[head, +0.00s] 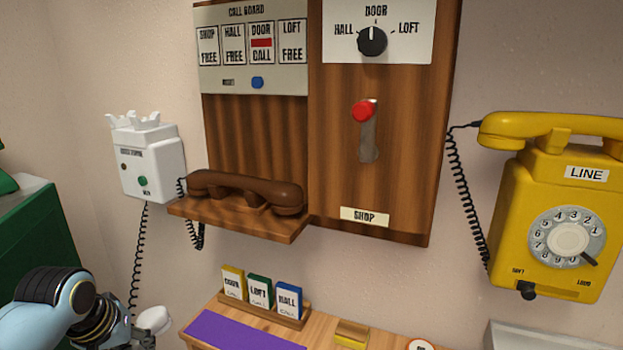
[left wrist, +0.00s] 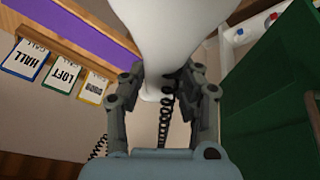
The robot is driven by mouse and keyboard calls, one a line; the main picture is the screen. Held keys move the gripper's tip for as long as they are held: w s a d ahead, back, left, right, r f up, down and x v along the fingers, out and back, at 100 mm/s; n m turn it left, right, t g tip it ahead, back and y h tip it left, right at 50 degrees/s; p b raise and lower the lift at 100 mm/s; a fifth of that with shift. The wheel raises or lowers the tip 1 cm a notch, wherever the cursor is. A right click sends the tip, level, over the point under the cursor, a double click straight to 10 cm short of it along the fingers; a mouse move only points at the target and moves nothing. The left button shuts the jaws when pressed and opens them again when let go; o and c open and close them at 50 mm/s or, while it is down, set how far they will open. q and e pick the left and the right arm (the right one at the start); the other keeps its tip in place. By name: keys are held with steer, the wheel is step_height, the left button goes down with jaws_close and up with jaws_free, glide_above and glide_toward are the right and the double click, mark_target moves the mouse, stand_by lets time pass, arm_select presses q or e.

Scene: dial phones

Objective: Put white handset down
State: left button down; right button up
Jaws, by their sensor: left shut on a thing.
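The white handset (left wrist: 185,35) is held between the fingers of my left gripper (left wrist: 168,78) and fills the top middle of the left wrist view. In the head view one rounded end of the handset (head: 153,319) shows at the bottom left, beside my left gripper (head: 138,338). The rest of it is cut off or hidden. Its black coiled cord (head: 138,250) hangs from the white wall phone (head: 150,172). The hooks (head: 133,121) on top of that phone are empty. The handset is well below the phone and apart from it. My right gripper is not in view.
A green cabinet (head: 40,240) stands at the left. A brown handset (head: 245,188) lies on a wooden shelf (head: 240,226). Below are a small table with a purple mat (head: 240,335) and a card rack (head: 280,317). A yellow dial phone (head: 520,210) hangs at the right.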

arm_select(q)
steer(key=shift+s+f+b, duration=0.25)
steer(key=shift+s+b, duration=0.15)
steer(key=shift+f+b, duration=0.3)
step_height(320, 180, down, 7)
steer(key=b, duration=0.5)
steer(key=shift+r+b, duration=0.2)
steer(key=shift+b, duration=0.2)
